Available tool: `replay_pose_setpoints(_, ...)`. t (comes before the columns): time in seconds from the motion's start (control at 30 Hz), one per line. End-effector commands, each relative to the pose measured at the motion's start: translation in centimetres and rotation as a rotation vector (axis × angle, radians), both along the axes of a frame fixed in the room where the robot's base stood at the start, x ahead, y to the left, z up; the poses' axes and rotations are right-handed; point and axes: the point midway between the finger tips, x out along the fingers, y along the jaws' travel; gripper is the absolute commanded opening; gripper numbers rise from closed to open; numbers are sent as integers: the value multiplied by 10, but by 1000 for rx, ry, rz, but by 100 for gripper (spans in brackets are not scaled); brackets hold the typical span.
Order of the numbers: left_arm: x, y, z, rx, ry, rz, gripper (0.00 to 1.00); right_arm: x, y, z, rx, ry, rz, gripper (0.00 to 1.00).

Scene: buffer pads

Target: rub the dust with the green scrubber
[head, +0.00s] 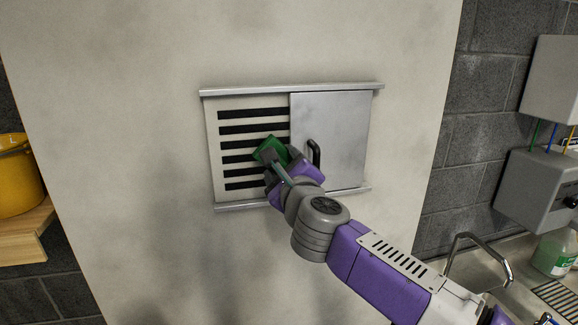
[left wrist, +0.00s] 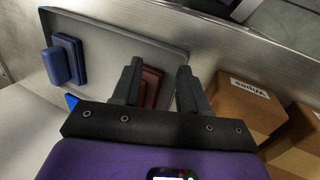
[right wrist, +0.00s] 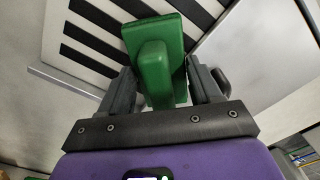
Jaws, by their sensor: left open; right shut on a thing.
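The green scrubber (head: 268,150) is held in my right gripper (head: 279,163), in front of the slatted vent (head: 212,150). In the right wrist view the green scrubber (right wrist: 153,72) sits by its handle between the fingers, its pad towards the slats. I cannot tell whether the pad touches the vent. No dust stands out clearly on the slats; the part behind the scrubber is hidden. My left gripper (left wrist: 158,75) is open and empty, above a grey tray (left wrist: 110,28) with a blue scrubber (left wrist: 70,58) and a red scrubber (left wrist: 150,86).
A metal sliding cover (head: 335,125) with a dark handle (head: 314,154) closes the vent's right half. Grey smudges or shadows mark the wall (head: 150,190). Cardboard boxes (left wrist: 243,105) stand right of the tray. A yellow pot (head: 15,180) is at far left, a faucet (head: 480,245) at lower right.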

Motion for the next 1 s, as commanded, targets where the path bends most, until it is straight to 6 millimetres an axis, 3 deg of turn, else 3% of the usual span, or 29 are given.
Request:
replay_pose_setpoints(0.2,0,0,1,0,0,0,43,-3,22,0,0,1,8,39)
replay_pose_setpoints(0.47,0,0,1,0,0,0,43,-5,27,3,1,-2,5,39)
replay_pose_setpoints(1.0,0,0,1,0,0,0,43,0,-11,4,0,-1,-1,39)
